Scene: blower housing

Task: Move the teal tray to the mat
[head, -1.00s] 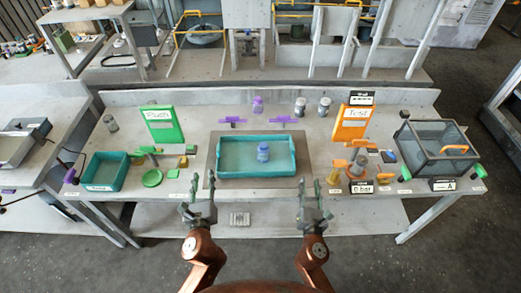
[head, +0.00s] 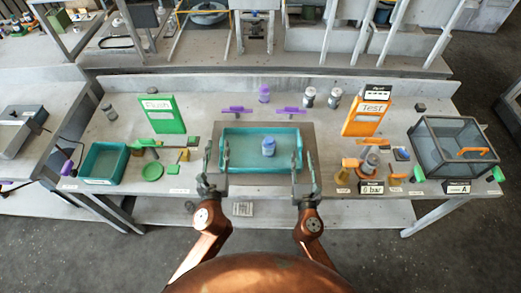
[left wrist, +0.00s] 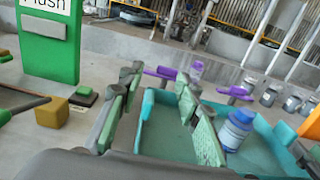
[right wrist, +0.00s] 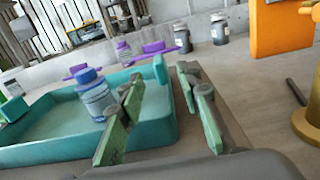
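The teal tray (head: 262,166) sits upright on a grey mat (head: 260,183) in the middle of the bench. A blue-lidded bottle (head: 268,147) stands inside the tray. My left gripper (head: 217,153) is open at the tray's left end; in the left wrist view (left wrist: 158,115) its fingers are on either side of that end wall. My right gripper (head: 304,155) is open at the right end; in the right wrist view (right wrist: 165,115) its fingers are on either side of that wall. Whether any finger touches the tray, I cannot tell.
A smaller teal bin (head: 103,163) and a green sign (head: 161,115) stand left. An orange sign (head: 367,117), small fittings and a clear grey box (head: 457,147) stand right. Purple clamps (head: 236,109) and grey canisters (head: 309,97) are behind the tray.

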